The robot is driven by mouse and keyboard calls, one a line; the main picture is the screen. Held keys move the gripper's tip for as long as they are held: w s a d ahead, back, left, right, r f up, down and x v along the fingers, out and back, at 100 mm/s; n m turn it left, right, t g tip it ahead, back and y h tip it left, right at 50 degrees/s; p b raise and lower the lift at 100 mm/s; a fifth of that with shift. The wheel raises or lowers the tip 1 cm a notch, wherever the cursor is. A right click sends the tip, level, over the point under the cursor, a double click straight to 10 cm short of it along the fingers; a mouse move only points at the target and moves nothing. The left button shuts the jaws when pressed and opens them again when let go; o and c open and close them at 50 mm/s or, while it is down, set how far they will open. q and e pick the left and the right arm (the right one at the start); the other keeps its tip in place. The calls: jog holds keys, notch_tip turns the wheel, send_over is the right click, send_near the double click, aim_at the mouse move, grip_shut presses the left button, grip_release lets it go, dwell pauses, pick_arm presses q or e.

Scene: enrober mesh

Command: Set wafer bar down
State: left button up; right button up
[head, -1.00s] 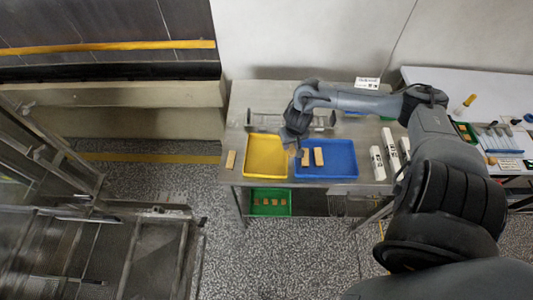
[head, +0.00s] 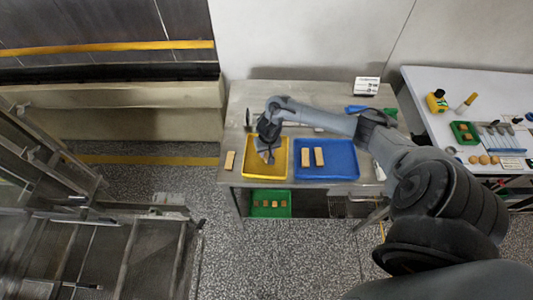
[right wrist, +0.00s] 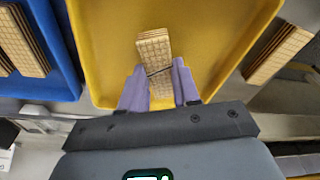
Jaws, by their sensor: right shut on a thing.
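My right gripper (head: 267,156) is over the yellow tray (head: 284,165). In the right wrist view its two purple fingers (right wrist: 158,68) are shut on a tan, grid-patterned wafer bar (right wrist: 153,46). A dark line crosses the bar between the fingers. The yellow tray's floor (right wrist: 100,40) lies behind the bar; whether the bar touches it I cannot tell. Two more wafer bars stand or lie in the blue tray (head: 345,165), and a single bar (head: 230,160) is on the metal table left of the yellow tray. My left gripper is not in view.
The blue tray adjoins the yellow one on the right. A green tray (head: 256,211) with several pieces is on the shelf below. A white side table (head: 420,82) with tools stands at right. My right arm hides the table's back and right parts.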

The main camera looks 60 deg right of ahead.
jog(key=shift+f, duration=0.7)
jog(key=o, duration=0.8)
